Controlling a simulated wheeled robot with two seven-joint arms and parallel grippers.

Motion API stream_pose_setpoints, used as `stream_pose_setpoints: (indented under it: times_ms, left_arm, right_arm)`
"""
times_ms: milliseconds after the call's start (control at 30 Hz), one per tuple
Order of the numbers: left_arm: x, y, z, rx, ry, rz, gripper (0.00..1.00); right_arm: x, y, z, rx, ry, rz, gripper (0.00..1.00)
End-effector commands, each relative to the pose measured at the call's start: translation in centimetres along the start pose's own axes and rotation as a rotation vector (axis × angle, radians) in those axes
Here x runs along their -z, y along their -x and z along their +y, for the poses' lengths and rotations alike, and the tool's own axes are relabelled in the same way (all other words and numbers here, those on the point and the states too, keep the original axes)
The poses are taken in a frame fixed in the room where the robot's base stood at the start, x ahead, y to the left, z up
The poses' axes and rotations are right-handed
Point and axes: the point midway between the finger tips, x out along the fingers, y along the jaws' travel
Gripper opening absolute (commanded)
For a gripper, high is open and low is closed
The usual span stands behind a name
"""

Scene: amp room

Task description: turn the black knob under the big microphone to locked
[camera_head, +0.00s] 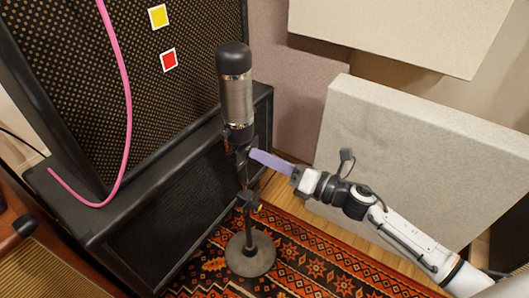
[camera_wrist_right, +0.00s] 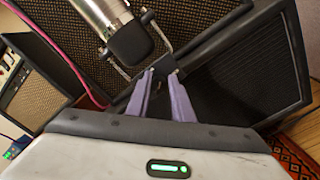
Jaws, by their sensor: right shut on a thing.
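The big microphone (camera_head: 236,90) stands upright on a black stand with a round base (camera_head: 250,254). It has a black top and a silver mesh body, which also shows tilted at the top of the right wrist view (camera_wrist_right: 95,15). My right gripper (camera_head: 254,154) reaches in from the right with its purple fingers at the mount just under the microphone. In the right wrist view its fingertips (camera_wrist_right: 161,74) are close together on the black knob, which they mostly hide. Which way the knob is turned cannot be told. My left gripper is in neither view.
A large speaker cabinet (camera_head: 120,85) and a lower black amp (camera_head: 180,205) stand close behind and left of the microphone. A pink cable (camera_head: 126,110) hangs over them. A pale panel (camera_head: 400,165) stands behind my right arm. A patterned rug (camera_head: 310,265) covers the floor.

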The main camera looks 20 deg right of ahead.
Motion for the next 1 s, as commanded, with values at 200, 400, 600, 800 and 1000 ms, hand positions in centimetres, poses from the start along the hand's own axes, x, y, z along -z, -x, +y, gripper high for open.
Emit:
stream_pose_setpoints:
  times_ms: [200,400,600,800,1000]
  left_arm:
    - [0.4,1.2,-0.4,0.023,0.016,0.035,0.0]
    - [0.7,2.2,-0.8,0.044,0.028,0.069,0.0]
    - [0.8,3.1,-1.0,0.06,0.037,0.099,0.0]
    - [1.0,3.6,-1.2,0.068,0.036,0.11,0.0]
    - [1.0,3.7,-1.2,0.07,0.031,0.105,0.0]
  right_arm:
    - [-0.2,0.0,-0.1,0.002,-0.208,0.0,0.0]
    - [-0.1,0.0,-0.3,0.002,-0.396,0.0,0.0]
    - [0.0,0.0,-0.5,0.001,-0.559,0.0,0.0]
    - [0.1,0.0,-0.7,0.001,-0.68,0.0,0.0]
    - [0.2,0.0,-0.8,0.0,-0.754,0.0,0.0]
